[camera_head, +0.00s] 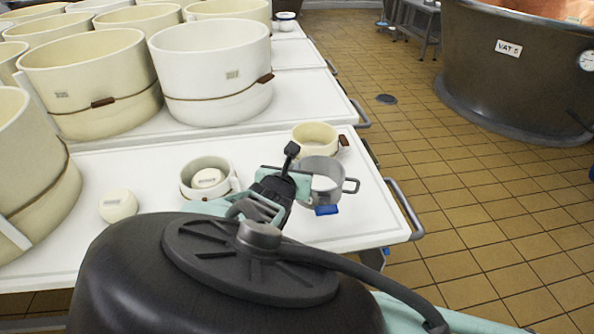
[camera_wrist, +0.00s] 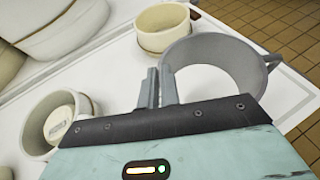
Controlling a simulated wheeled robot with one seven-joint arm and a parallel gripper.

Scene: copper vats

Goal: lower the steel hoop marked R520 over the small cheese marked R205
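The steel hoop (camera_head: 324,168) is a grey open ring with a handle at its right, near the table's right edge. It fills the right of the wrist view (camera_wrist: 222,92). My gripper (camera_wrist: 158,88) has its fingers close together on the hoop's left wall, one either side; it also shows in the head view (camera_head: 294,180). I cannot tell whether the hoop touches the table. A small pale cheese (camera_head: 118,206) stands bare at the left. Another small cheese (camera_head: 208,177) lies inside a white hoop (camera_head: 187,184). The cheeses' and hoop's marks are unreadable.
A cream hoop (camera_head: 315,137) with a brown toggle stands just behind the steel hoop. Large cream hoops (camera_head: 92,80) crowd the tables behind and left. A blue piece (camera_head: 327,210) shows below the steel hoop. The white table (camera_head: 150,170) has bare room around the bare cheese.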

